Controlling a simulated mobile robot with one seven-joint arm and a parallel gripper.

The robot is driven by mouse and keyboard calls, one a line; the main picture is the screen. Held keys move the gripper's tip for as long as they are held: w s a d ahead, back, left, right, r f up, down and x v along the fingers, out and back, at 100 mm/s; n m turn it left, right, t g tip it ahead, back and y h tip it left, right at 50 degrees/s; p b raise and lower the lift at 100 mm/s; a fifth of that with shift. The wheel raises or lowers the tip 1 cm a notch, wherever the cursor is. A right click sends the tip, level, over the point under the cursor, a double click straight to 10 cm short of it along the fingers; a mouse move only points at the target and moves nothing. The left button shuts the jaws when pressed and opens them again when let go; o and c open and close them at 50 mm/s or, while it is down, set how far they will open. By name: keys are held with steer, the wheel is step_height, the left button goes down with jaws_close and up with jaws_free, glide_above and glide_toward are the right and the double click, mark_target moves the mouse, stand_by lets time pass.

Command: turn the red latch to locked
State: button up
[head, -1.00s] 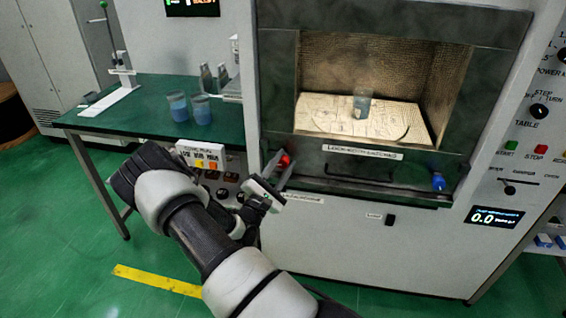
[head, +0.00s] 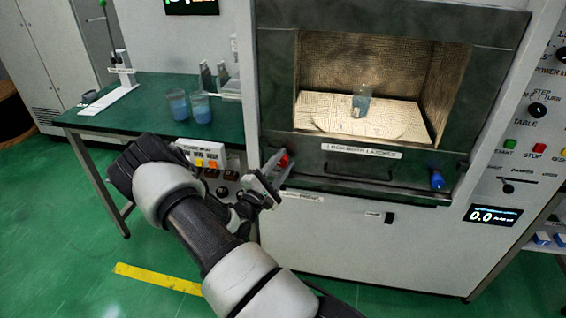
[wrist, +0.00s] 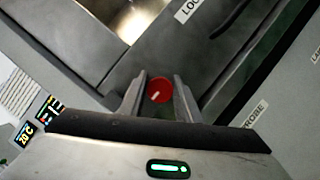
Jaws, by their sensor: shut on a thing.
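The red latch (head: 284,160) is a round knob at the lower left corner of the microwave's door frame. In the wrist view the red latch (wrist: 160,90) sits between my two fingertips, its white mark pointing to the lower left. My gripper (head: 277,168) is shut on it, one finger on each side; the wrist view shows my gripper (wrist: 159,95) too. In the head view the fingers hide part of the latch. The blue latch (head: 437,180) is at the lower right corner of the frame, apart from my gripper.
A label reading "lock both latches" (head: 361,151) and a dark handle bar (head: 362,172) lie between the latches. A beaker (head: 361,100) stands in the lit chamber. Two beakers with blue liquid stand on the green table (head: 140,118). A small button box (head: 205,160) is left of my gripper.

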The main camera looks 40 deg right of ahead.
steer(key=shift+w+a+f+m+y, duration=0.25)
steer(key=shift+m+y, duration=0.05)
steer(key=shift+m, duration=0.4)
stand_by(1.1)
steer(key=o, duration=1)
steer(key=shift+g, duration=0.3)
steer(key=shift+d, duration=0.1)
steer(key=shift+r, duration=0.1)
steer(key=shift+s+a, duration=0.15)
steer(key=shift+a, duration=0.1)
steer(key=v, duration=1.1)
steer(key=p+v, duration=0.1)
steer(key=v, duration=0.5)
steer(key=shift+d+f, duration=0.1)
steer(key=shift+f, duration=0.15)
